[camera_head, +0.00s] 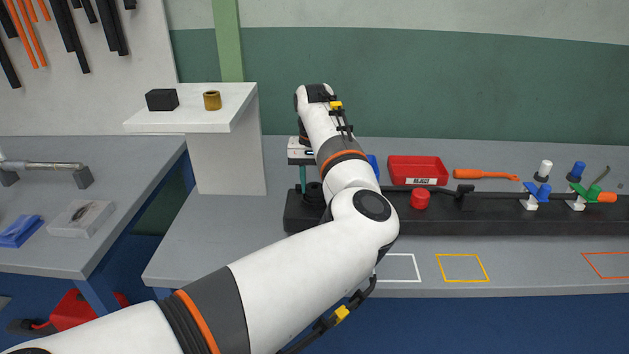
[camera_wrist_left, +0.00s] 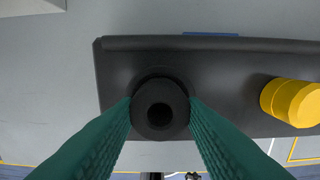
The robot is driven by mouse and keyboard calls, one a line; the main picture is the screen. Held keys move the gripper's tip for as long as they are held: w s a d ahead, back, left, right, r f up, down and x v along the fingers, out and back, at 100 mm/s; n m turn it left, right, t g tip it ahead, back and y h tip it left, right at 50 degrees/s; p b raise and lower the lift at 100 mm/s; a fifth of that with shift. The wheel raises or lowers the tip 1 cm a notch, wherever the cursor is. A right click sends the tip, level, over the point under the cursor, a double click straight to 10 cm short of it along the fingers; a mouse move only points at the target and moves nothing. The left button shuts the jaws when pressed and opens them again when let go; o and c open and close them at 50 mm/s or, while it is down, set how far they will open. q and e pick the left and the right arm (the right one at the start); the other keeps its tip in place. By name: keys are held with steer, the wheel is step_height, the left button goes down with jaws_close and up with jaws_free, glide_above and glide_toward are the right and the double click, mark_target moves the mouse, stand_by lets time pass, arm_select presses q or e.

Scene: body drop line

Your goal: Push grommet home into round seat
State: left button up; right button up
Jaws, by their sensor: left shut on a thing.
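My left gripper (camera_wrist_left: 160,112) is shut on the black grommet (camera_wrist_left: 160,121), a dark ring with a hole in its middle, held between the two teal fingers. The round seat (camera_wrist_left: 157,74) shows as a dark rim just behind the grommet on the black beam (camera_wrist_left: 215,75). I cannot tell how deep the grommet sits in it. In the head view the left gripper (camera_head: 308,180) is over the left end of the black beam (camera_head: 480,222), partly hidden by my arm. My right gripper is not in view.
A yellow cylinder (camera_wrist_left: 290,102) is on the beam right of the grommet. A red knob (camera_head: 420,198), a red tray (camera_head: 418,170) and an orange screwdriver (camera_head: 485,174) are farther right. A white stand (camera_head: 228,150) is left of the gripper. The table front has outlined squares.

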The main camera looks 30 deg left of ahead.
mark_target(314, 186)
arm_select(q)
steer(key=shift+f+b, duration=0.4)
steer(key=shift+f, duration=0.2)
steer(key=o, duration=1.3)
steer(key=shift+r, duration=0.15)
step_height(314, 186, up, 12)
steer(key=shift+f, duration=0.15)
